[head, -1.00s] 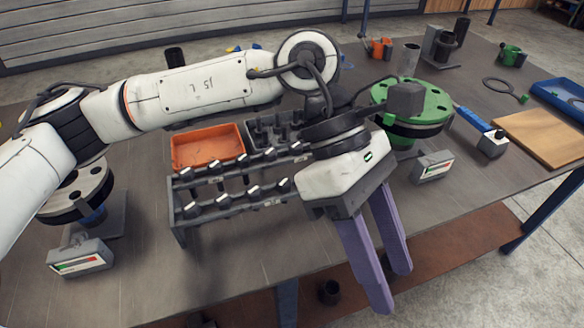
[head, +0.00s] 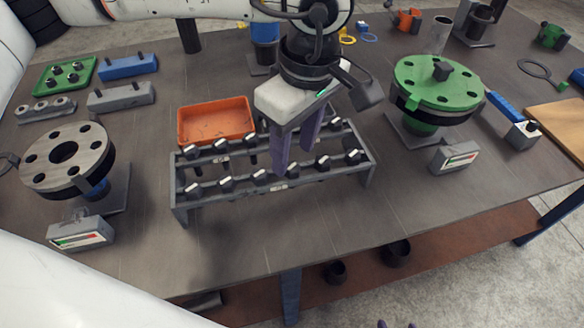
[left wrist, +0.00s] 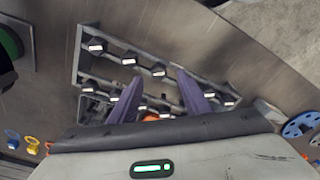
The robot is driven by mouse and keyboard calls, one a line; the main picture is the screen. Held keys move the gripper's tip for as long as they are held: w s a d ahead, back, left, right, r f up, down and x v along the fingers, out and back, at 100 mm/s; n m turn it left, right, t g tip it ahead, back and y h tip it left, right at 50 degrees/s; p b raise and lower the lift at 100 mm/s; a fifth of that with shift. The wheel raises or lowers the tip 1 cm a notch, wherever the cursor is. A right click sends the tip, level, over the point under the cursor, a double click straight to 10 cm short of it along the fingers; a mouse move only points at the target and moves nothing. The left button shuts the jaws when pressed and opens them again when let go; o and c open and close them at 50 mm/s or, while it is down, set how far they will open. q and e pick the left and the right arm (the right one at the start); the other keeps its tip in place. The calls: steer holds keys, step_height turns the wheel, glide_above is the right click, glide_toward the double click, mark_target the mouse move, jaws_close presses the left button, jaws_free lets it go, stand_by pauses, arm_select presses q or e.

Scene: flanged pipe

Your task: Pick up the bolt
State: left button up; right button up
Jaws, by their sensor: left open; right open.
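Several dark bolts with white-marked heads sit in two rows on a grey rack (head: 372,172). One bolt (head: 260,177) is in the front row, left of my left gripper (head: 293,162). That gripper is open and empty, its purple fingers pointing down over the middle of the rack. In the left wrist view, its open fingers (left wrist: 158,78) reach over the rack (left wrist: 79,62), with a bolt (left wrist: 158,70) showing between the fingertips. I cannot tell whether they touch. Only the fingertips of my right gripper (head: 397,324) show at the bottom edge, apart and empty.
An orange bin (head: 215,122) stands behind the rack. A grey flange (head: 68,160) stands at left and a green flange (head: 438,90) at right, each near a small gauge box. The table in front of the rack is clear.

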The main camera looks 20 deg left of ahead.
mark_target(292, 166)
arm_select(q)
steer(key=shift+w+a+f, duration=0.1)
steer(key=shift+f, duration=0.85)
steer(key=shift+w+a+f, duration=0.1)
steer(key=shift+f, duration=0.8)
jaws_close()
steer(key=shift+r, duration=0.1)
